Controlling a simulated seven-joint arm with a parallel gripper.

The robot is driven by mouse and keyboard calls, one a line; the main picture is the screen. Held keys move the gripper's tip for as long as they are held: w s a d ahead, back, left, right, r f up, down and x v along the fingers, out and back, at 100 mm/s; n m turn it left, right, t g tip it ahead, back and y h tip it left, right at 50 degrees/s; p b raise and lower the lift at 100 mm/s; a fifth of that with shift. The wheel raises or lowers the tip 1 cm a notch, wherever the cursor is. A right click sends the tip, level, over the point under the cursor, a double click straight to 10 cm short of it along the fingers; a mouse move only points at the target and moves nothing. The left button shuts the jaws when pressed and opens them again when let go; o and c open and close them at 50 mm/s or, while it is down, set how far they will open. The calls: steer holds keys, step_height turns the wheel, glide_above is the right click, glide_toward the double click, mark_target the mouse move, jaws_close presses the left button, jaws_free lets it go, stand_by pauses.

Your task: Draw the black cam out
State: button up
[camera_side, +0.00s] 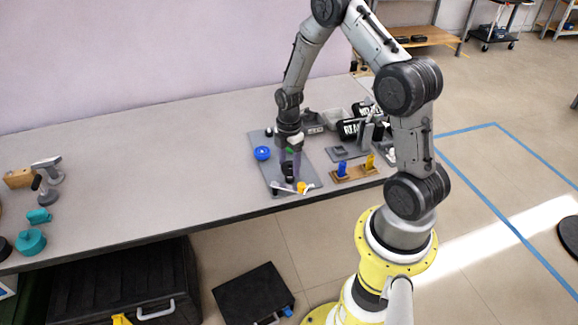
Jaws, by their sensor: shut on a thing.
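A grey board (263,180) lies near the front edge of the table, with several small parts on it. My gripper (290,163) points straight down over the middle of this board. Its jaws are shut on a dark piece, which looks like the black cam (288,172), low over the board. The fingers and the small size hide much of the cam, and I cannot tell whether it still touches the board. A blue round part (262,153) sits on the board to the left of my gripper. A yellow part (302,187) sits at the board's front.
Right of the board, a wooden block (355,174) holds a blue and a yellow peg. Behind it are grey fixtures and black lettered boxes (350,128). The table between is clear.

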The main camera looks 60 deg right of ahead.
steer(key=shift+r, duration=0.3)
steer(key=shift+r, duration=0.1)
steer(key=shift+r, duration=1.45)
